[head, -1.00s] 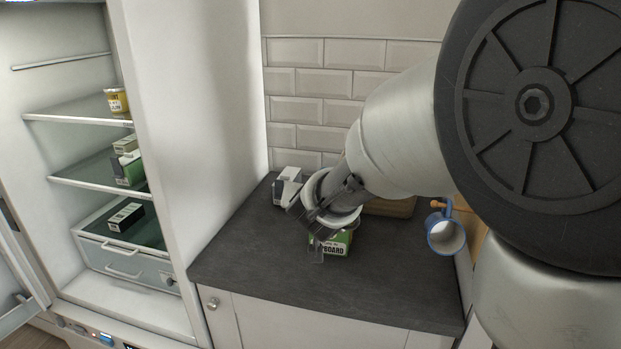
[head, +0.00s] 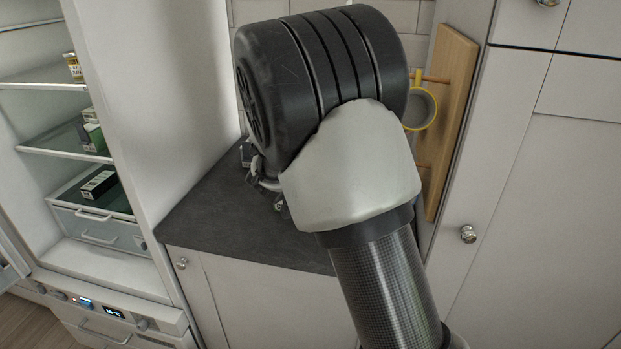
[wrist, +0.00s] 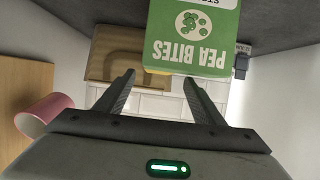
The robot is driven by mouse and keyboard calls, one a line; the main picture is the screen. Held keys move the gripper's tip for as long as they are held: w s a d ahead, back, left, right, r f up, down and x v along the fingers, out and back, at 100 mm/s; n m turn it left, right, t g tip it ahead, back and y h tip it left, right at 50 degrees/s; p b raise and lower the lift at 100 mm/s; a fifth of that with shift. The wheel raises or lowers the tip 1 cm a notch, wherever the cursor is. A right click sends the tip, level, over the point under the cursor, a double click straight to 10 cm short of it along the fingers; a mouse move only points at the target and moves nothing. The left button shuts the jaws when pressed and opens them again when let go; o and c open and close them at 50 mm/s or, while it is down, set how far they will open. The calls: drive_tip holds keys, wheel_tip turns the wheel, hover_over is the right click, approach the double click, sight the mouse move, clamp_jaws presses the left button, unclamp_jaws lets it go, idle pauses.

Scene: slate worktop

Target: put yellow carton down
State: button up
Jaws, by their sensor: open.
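In the wrist view, a carton (wrist: 192,35) with a green "PEA BITES" face and a thin yellow edge shows upside down against the dark worktop (wrist: 280,22). My gripper (wrist: 159,76) is open, its two fingers apart and their tips close to the carton's yellow edge. Nothing is clamped between them. I cannot tell whether the tips touch the carton. In the head view my arm hides the carton and most of the gripper. The slate worktop (head: 212,225) shows left of and below the arm.
A wooden board (wrist: 98,66) stands by the tiled wall in the wrist view, with a pink mug (wrist: 45,115) to the left. In the head view, a yellow mug (head: 421,108) hangs on a wooden peg board (head: 452,120). The open fridge (head: 60,150) is at left. The worktop's front left is clear.

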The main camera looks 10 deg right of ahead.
drive_tip(key=b+x, duration=0.1)
drive_tip(key=x, duration=0.7)
drive_tip(key=shift+d+f, duration=0.1)
clamp_jaws()
